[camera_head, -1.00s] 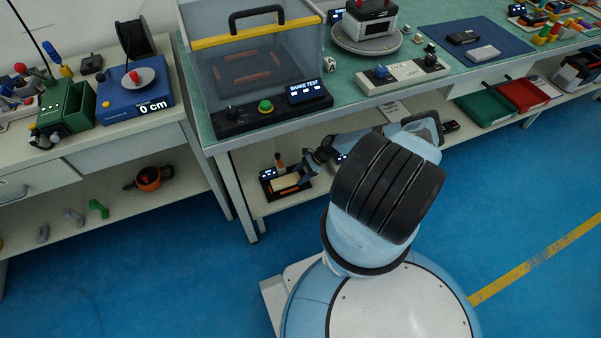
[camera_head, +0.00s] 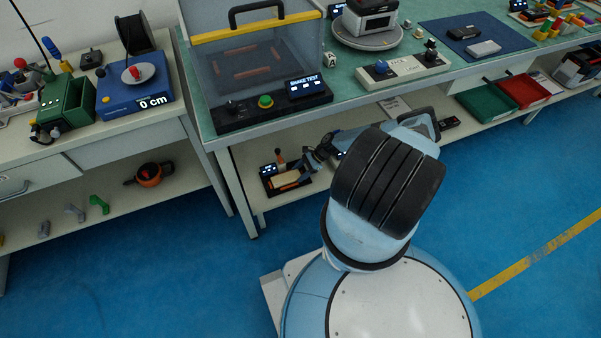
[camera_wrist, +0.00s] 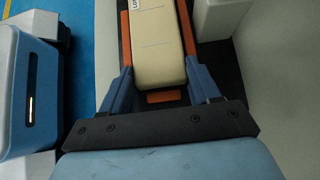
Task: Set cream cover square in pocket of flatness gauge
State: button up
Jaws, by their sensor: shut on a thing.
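The cream cover (camera_wrist: 158,50) lies lengthwise between the two fingers of my gripper (camera_wrist: 158,68) in the wrist view, and the gripper is shut on it. Orange strips of the flatness gauge (camera_wrist: 166,97) show along both sides of the cover and at its near end. The cover's far end is cut off by the frame. In the head view, the gauge (camera_head: 268,171) stands on the lower shelf, with the cover (camera_head: 285,178) at it and my gripper (camera_head: 300,172) reaching in from the right. I cannot tell whether the cover is fully down in the pocket.
The green bench top (camera_head: 350,75) lies above the shelf, carrying a shake test box (camera_head: 270,108). Green (camera_head: 486,104) and red (camera_head: 524,90) trays sit further right. The blue floor is clear.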

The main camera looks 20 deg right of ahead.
jog(key=shift+s+f, duration=0.2)
jog(key=shift+f, duration=0.3)
dwell(0.3)
jog(key=o, duration=1.3)
jog(key=shift+d+r, duration=0.1)
jog(key=shift+d, duration=0.15)
jog(key=v, duration=1.3)
jog(key=shift+w+d+r, duration=0.1)
jog(key=shift+w+r, duration=0.1)
jog(key=shift+r, duration=0.35)
